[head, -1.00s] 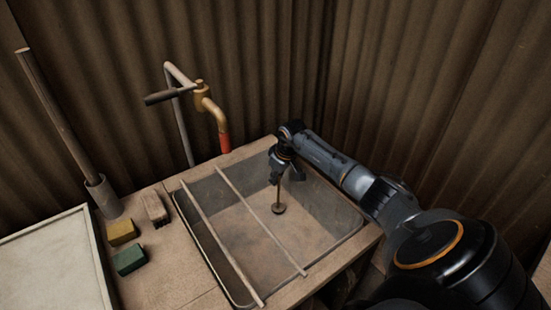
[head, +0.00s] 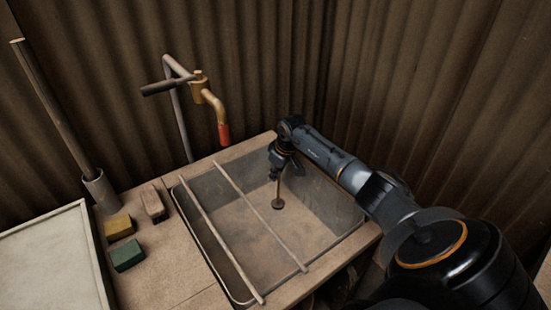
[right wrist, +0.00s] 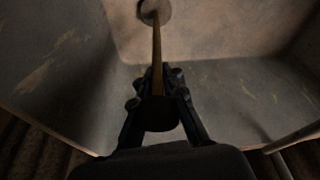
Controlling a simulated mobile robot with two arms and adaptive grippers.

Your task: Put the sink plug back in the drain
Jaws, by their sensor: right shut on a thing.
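The sink plug (head: 278,204) is a dark round disc on a thin upright brown rod. My right gripper (head: 280,173) is shut on the upper part of the rod inside the sink basin (head: 245,240). In the right wrist view the rod (right wrist: 157,45) runs from between the fingers (right wrist: 157,78) to a round shape at the top edge. The disc is at or close to the basin floor; I cannot tell whether it touches. The drain is not clearly seen, so I cannot tell whether the plug is over it or in it. My left gripper is out of view.
Two thin bars (head: 260,217) cross the sink left of my right gripper. A brass tap (head: 213,103) with a red tip stands behind. A brush (head: 153,204), yellow block (head: 119,227), green block (head: 127,254) and pale tray (head: 50,260) lie left.

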